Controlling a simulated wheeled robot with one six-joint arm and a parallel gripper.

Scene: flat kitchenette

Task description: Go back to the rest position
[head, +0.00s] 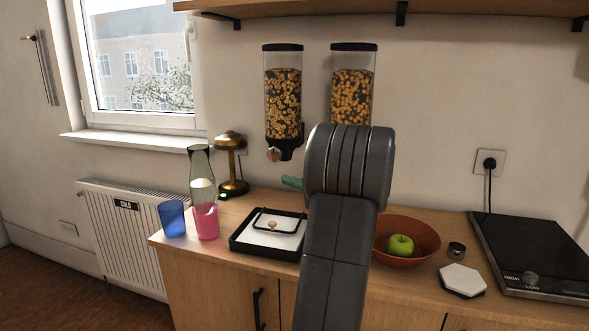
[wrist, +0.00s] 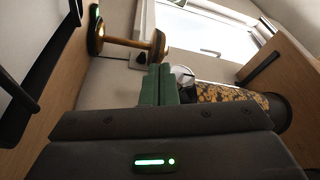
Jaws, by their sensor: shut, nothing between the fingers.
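My dark grey arm rises in front of the counter in the head view and hides part of the right cereal dispenser. Of my gripper (head: 292,182), only a green fingertip shows there, left of the arm and below the left dispenser. In the wrist view the two green fingers of my gripper (wrist: 158,72) are together with nothing between them. The left cereal dispenser (head: 283,95) and right cereal dispenser (head: 352,95) hang on the wall behind. A cereal dispenser (wrist: 225,95) also shows right of the fingers in the wrist view.
The wooden counter (head: 228,204) holds a brass lamp (head: 231,160), a carafe (head: 201,170), a blue cup (head: 172,218), a pink cup (head: 205,222), a black-rimmed tray (head: 252,247), a red bowl (head: 421,230) with a green apple (head: 400,246), a white hexagonal coaster (head: 463,279) and a hotplate (head: 535,250). A shelf (head: 300,9) runs above.

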